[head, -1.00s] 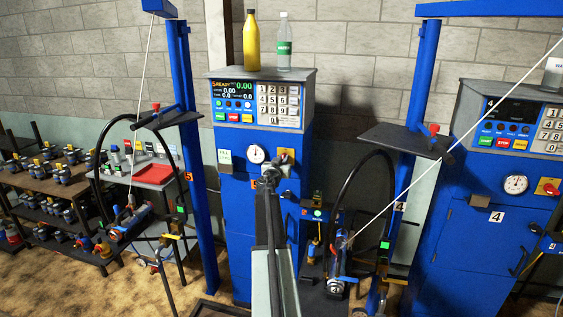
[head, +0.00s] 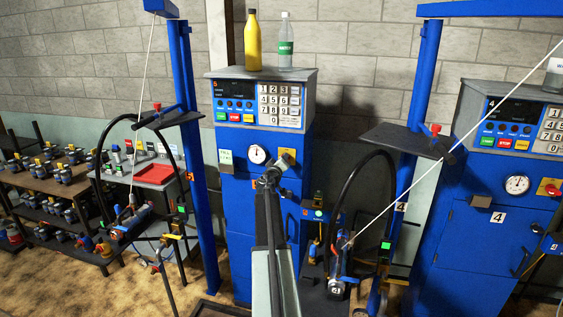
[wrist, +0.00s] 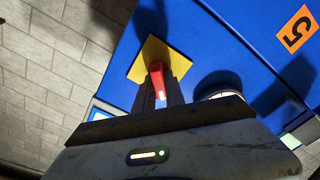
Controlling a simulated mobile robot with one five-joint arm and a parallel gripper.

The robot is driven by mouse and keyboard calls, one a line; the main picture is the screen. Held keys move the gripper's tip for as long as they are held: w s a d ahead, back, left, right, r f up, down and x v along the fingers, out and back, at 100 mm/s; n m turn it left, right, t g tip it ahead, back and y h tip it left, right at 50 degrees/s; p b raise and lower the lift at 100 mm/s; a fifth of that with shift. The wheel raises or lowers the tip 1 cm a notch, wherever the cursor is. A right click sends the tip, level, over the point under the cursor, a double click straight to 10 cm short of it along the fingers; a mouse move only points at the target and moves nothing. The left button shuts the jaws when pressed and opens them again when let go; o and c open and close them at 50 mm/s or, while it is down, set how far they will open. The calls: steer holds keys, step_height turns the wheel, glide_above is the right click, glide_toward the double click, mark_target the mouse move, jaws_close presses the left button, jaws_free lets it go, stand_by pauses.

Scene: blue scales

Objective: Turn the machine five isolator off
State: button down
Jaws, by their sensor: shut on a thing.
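Machine five is the blue cabinet (head: 250,215) in the middle of the head view, with a dark display (head: 233,92) and a keypad. Its isolator is a red handle (wrist: 157,78) on a yellow plate (wrist: 150,57); the plate's edge also shows in the head view (head: 288,156). My gripper (wrist: 160,98) is shut on the red handle, with dark fingers on either side of it. In the head view my gripper (head: 275,170) covers most of the isolator, including the handle. An orange label "5" (wrist: 299,29) is at the wrist view's upper right.
A yellow bottle (head: 252,40) and a clear bottle (head: 285,42) stand on top of machine five. A round gauge (head: 257,155) sits just left of my gripper. Machine four (head: 490,235), with its own red isolator, stands at the right. Blue posts flank machine five.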

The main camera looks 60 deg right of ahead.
steer(key=n, duration=0.4)
steer(key=shift+s+d+f+n, duration=0.15)
steer(key=shift+s+d+n, duration=0.1)
steer(key=shift+n, duration=0.05)
steer(key=shift+f+n, duration=0.15)
steer(key=shift+n, duration=1.85)
steer(key=c, duration=1.4)
jaws_free()
steer(key=shift+w, duration=0.1)
steer(key=shift+a, duration=0.1)
steer(key=v, duration=0.7)
steer(key=shift+a, duration=0.35)
